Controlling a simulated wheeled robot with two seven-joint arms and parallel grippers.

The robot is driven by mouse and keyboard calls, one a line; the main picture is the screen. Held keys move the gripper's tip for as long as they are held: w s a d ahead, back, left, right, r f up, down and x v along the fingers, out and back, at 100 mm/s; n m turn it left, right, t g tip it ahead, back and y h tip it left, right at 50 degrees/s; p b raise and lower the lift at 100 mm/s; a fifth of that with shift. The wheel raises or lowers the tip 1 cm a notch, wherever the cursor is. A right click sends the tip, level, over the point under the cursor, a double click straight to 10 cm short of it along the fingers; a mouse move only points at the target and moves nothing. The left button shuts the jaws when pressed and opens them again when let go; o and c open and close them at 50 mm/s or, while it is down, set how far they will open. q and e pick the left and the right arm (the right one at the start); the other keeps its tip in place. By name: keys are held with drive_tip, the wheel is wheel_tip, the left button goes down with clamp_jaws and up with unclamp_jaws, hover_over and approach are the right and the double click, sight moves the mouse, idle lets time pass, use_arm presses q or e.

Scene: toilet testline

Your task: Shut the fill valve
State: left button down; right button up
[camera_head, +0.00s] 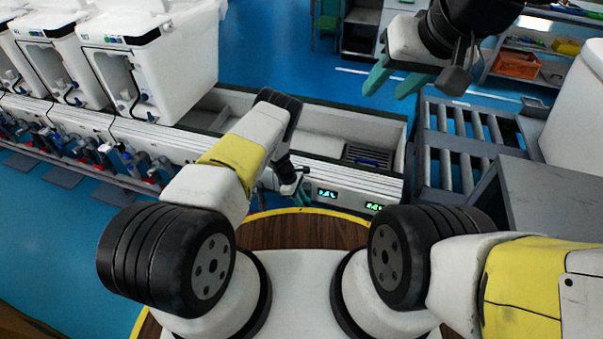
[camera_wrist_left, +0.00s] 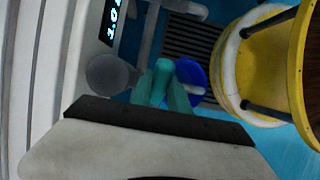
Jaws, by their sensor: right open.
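A round blue part with a pale bar across it (camera_wrist_left: 197,76), which may be the fill valve, shows in the left wrist view just beyond my left fingertips. I cannot tell whether they touch it. My left gripper (camera_wrist_left: 170,88) has teal fingers that look close together here; their gap is unclear. In the head view my left gripper (camera_head: 290,190) hangs low beside the line's front panel, partly hidden by my arm, and no valve can be made out there. My right gripper (camera_head: 394,84) is open and empty, raised at the upper right.
The test line (camera_head: 350,178) with lit green displays (camera_head: 327,193) runs close in front of me. White toilet units (camera_head: 150,60) stand on it at left. A roller conveyor (camera_head: 455,150) and grey cabinet (camera_head: 545,205) are at right. Blue floor is free behind.

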use_arm(q)
drive_tip(key=shift+s+d+y, duration=0.1)
drive_tip(key=shift+s+y, duration=0.05)
drive_tip(key=shift+y, duration=0.25)
drive_tip(key=t+y, duration=0.1)
drive_tip(key=y, duration=0.1)
drive_tip(key=shift+s+d+y, duration=0.1)
drive_tip(key=shift+y, duration=0.2)
drive_tip(key=t+y, duration=0.1)
drive_tip(key=y, duration=0.2)
drive_tip(key=shift+f, duration=0.1)
drive_tip(key=shift+y, duration=0.7)
drive_tip(key=shift+a+t, duration=0.2)
drive_tip(key=shift+t, duration=0.1)
